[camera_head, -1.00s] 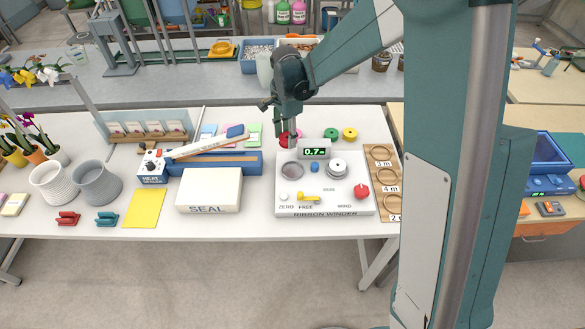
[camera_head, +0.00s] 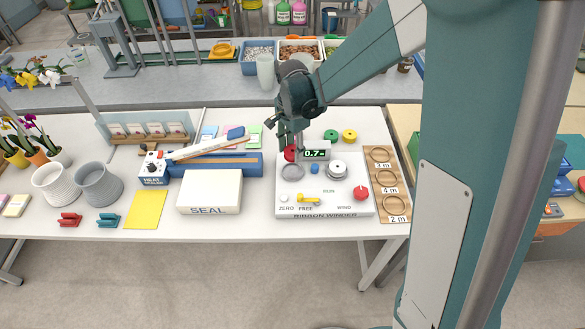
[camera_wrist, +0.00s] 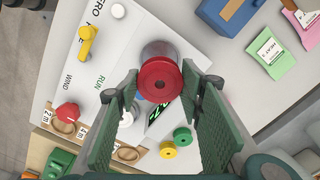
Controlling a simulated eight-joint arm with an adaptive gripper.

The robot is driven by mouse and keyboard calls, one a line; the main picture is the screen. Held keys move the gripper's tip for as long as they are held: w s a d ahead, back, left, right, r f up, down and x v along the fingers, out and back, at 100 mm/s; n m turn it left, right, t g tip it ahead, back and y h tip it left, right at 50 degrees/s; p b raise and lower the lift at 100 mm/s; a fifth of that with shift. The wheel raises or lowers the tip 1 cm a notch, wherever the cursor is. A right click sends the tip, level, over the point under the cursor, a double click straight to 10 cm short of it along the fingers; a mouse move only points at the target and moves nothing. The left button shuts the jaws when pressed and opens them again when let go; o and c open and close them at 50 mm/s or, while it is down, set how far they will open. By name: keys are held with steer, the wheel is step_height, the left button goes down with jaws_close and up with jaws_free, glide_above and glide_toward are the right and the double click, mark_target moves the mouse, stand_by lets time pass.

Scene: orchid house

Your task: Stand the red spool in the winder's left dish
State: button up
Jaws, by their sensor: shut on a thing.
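In the head view the red spool (camera_head: 290,154) is at the back edge of the winder's left dish (camera_head: 292,172), left of the display. The ribbon winder (camera_head: 325,205) is a white box. In the wrist view the grey left dish (camera_wrist: 172,48) shows partly behind the spool. I cannot tell whether the spool's base touches anything. My gripper (camera_head: 291,143) comes down from behind.
The display (camera_head: 315,154) stands close right of the spool. The right dish bears a silver reel (camera_head: 338,167). A yellow lever (camera_head: 308,199) and red knob (camera_head: 361,193) are in front. Green (camera_head: 331,135) and yellow (camera_head: 349,136) spools stand behind. A white SEAL box (camera_head: 209,192) is left.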

glide_above(292, 172)
steer(key=shift+d+f, duration=0.1)
steer(key=shift+f, duration=2.3)
steer(key=shift+f, duration=2.05)
steer(key=shift+f, duration=0.15)
steer(key=o, duration=0.8)
